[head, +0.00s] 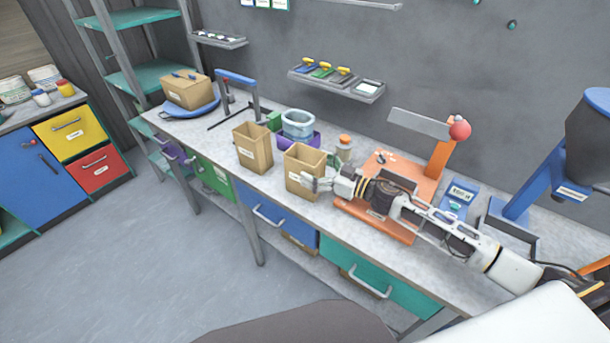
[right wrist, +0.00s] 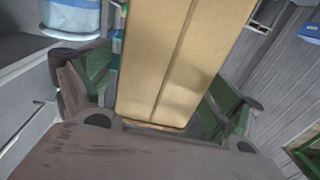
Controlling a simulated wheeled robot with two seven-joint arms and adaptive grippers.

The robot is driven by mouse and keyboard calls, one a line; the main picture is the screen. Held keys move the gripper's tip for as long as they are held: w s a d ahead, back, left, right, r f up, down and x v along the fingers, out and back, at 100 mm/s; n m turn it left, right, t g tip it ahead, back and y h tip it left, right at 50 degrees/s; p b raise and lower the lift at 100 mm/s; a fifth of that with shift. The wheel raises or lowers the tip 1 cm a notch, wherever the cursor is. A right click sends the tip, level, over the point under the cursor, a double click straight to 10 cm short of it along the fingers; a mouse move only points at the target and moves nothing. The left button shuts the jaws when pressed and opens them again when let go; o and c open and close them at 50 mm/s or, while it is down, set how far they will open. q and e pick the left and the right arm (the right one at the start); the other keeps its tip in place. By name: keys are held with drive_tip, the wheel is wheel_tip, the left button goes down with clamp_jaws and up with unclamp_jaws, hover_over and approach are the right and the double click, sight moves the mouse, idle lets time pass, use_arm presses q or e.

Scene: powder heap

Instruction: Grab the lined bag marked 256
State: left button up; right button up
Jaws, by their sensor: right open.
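Two open-topped brown paper bags stand upright on the bench in the head view, a nearer one (head: 301,163) and one to its left (head: 255,150). Each has a small white label on its front, too small to read, so I cannot tell which is marked 256. My right gripper (head: 313,184) is open at the right side of the nearer bag. In the right wrist view a brown bag (right wrist: 175,60) stands between the spread green-padded fingers of the right gripper (right wrist: 160,115). My left gripper is not in view.
The bench's front edge is near.

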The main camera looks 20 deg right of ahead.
drive_tip(key=shift+x, duration=1.25)
drive_tip(key=shift+w+a+r, duration=0.1)
drive_tip(key=shift+w+a, duration=0.3)
drive_tip(key=shift+w, duration=0.05)
drive_tip(key=c, duration=0.9)
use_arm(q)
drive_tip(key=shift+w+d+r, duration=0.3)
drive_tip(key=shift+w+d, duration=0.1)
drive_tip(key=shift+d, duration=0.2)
use_arm(e)
drive_tip(key=shift+c, duration=0.2)
